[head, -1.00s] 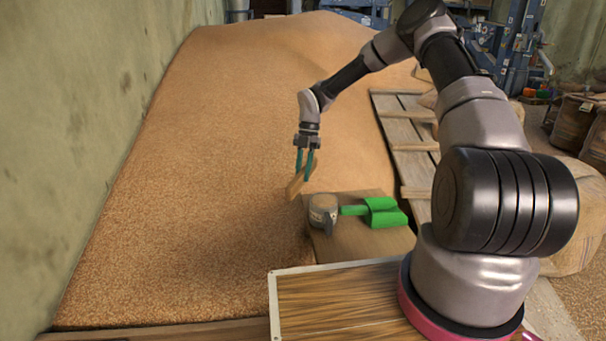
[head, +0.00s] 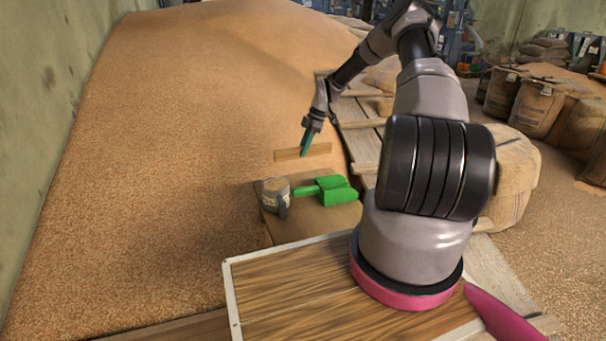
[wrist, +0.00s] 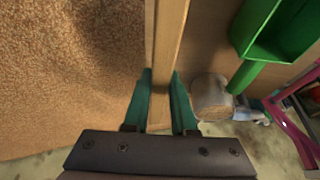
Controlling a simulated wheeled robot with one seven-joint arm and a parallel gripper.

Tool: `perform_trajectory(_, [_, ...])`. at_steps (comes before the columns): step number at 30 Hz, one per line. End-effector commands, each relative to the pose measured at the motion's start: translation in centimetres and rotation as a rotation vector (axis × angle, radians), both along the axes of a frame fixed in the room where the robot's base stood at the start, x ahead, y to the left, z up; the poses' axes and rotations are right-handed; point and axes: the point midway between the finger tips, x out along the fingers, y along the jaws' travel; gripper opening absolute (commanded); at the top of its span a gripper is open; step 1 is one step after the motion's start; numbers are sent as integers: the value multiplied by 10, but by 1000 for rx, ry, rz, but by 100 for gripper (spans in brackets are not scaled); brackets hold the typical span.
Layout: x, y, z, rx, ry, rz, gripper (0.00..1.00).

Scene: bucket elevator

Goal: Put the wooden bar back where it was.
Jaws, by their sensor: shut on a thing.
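My gripper (head: 307,143) has teal fingers and is shut on the wooden bar (head: 288,155). In the head view the bar is roughly level, held behind the mug and the green scoop, with the grain heap behind it. In the wrist view the bar (wrist: 166,45) runs from the top edge down between the two fingers (wrist: 160,100). I cannot tell whether the bar touches anything below it.
The grain heap (head: 170,150) fills the left. Plank walkway (head: 362,145) and full sacks (head: 525,100) lie to the right.

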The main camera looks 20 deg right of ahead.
Motion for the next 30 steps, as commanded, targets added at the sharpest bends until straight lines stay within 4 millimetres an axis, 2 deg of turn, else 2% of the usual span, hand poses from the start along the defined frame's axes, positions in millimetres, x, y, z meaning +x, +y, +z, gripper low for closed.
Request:
perform_trajectory(1, [-1,1,-12,2,4,-1,0])
perform_trajectory(4, [-1,1,-30,2,3,1,0])
perform_trajectory(13, [-1,1,-58,0,1,3,0])
perform_trajectory(18, [-1,1,-82,1,2,3,0])
perform_trajectory(29, [0,1,-87,0,1,4,0])
perform_trajectory(30, [0,1,-88,0,1,4,28])
